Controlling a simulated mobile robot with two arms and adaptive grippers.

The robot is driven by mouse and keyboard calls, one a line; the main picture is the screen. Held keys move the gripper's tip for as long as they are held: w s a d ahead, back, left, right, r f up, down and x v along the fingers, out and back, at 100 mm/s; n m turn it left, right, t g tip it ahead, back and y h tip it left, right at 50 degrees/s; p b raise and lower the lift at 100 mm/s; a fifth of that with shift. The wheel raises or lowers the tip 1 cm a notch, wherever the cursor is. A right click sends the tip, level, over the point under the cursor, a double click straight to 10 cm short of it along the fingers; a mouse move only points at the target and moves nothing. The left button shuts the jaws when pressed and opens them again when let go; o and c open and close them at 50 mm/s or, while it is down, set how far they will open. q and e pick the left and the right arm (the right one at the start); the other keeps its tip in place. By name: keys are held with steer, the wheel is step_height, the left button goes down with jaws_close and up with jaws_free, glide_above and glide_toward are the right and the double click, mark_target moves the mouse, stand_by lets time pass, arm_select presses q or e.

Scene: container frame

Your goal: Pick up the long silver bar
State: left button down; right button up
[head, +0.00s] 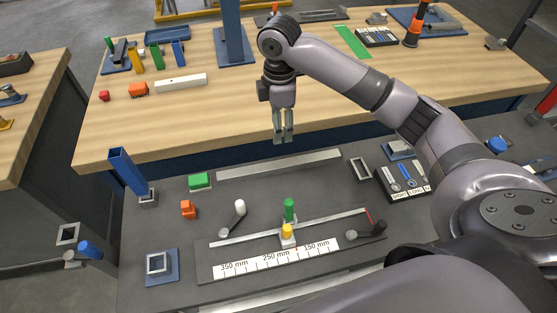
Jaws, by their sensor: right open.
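A long flat silver bar (240,178) lies along the far part of the dark grey work surface, slightly slanted, its right end farther away. My right gripper (283,140) points down with its two fingers apart and nothing between them. In the head view its tips appear just beyond the bar's middle, apart from it; the exact height is hard to tell. A thinner silver strip (340,219) lies on the measuring fixture. Another silver strip (290,302) shows partly at the bottom edge. My left gripper is not in view.
The measuring fixture (213,273) has a scale, a green post (289,208) and a yellow knob (287,231). A green block (199,181) lies near the bar's left end, a grey frame (360,168) beyond its right end. The wooden bench (210,115) stands behind.

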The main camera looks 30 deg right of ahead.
steer(key=p, duration=0.1)
glide_toward(280, 164)
steer(key=shift+s, duration=0.1)
steer(key=f, duration=0.4)
steer(key=shift+w+p, duration=0.25)
steer(key=shift+p, duration=0.1)
steer(key=shift+s+f, duration=0.15)
steer(key=shift+f, duration=0.1)
step_height(280, 164, down, 4)
steer(key=shift+r+p, duration=0.2)
steer(key=shift+p, duration=0.6)
steer(key=shift+f, duration=0.35)
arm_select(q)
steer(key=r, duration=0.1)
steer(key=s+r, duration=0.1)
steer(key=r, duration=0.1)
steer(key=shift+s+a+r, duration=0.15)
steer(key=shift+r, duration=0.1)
arm_select(e)
steer(key=shift+f, duration=0.1)
jaws_close()
